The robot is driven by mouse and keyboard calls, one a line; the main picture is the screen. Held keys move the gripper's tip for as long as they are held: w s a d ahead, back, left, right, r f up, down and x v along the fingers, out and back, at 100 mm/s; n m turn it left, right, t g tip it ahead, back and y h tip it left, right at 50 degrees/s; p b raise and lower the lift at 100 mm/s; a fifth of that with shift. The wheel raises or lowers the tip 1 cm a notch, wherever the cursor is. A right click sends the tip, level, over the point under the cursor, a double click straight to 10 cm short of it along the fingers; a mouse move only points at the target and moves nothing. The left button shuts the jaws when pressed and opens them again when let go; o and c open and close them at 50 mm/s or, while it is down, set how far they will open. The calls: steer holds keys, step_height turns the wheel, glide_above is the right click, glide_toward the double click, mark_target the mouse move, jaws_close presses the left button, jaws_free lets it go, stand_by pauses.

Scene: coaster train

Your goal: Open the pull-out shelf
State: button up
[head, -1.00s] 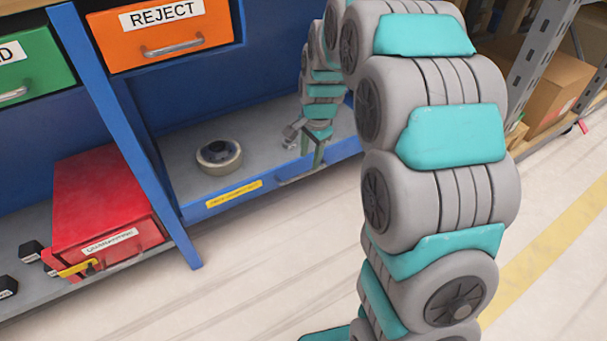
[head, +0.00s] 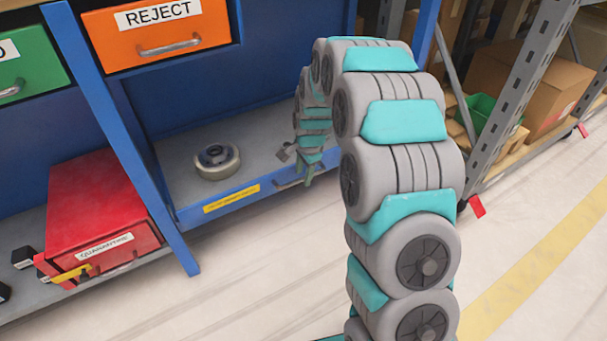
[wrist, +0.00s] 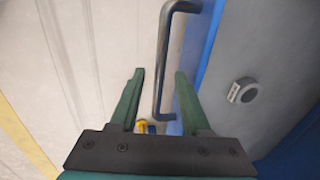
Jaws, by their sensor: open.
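The pull-out shelf (head: 215,207) is a grey deck with a blue front edge and a yellow label, low in the blue cabinet. It also shows in the wrist view (wrist: 248,65). Its dark bar handle (wrist: 163,50) is on the blue front, toward the right end in the head view. My gripper (wrist: 159,72) is open, and the handle appears between its two green fingers, nearer neither clearly. In the head view my gripper (head: 305,178) is at the handle, small and partly hidden by my arm. Contact cannot be told.
A round metal part (head: 217,162) sits on the shelf. A red quarantine box (head: 95,215) stands to the left, beyond a slanted blue post (head: 130,150). An orange reject drawer (head: 160,35) is above. The floor in front is clear; a grey rack (head: 515,110) stands right.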

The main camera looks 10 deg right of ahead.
steer(key=shift+c, duration=0.2)
jaws_close()
stand_by(1.3)
